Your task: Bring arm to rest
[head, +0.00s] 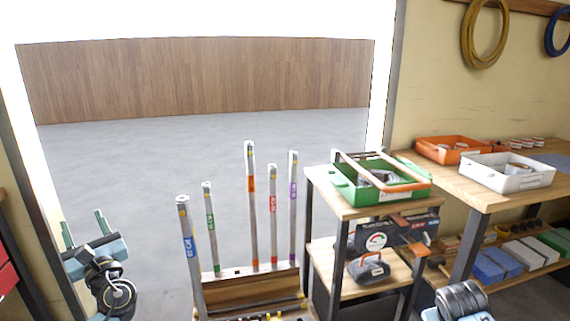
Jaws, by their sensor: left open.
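My left gripper (84,228) is at the lower left of the head view, with its two green fingers pointing up and spread apart. Nothing is between the fingers, and it touches nothing that I can see. It is left of a wooden rack (240,276) with several upright grey tubes, among them one with a blue label (190,250) and one with an orange label (252,205). Part of my right arm (460,301) shows at the bottom right edge; its gripper is out of the picture.
A wooden shelf cart (342,207) right of the rack carries a green tote (346,187). A workbench (480,194) at the right holds an orange bin (452,150) and a white bin (507,171). Open grey floor (130,170) lies beyond the doorway.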

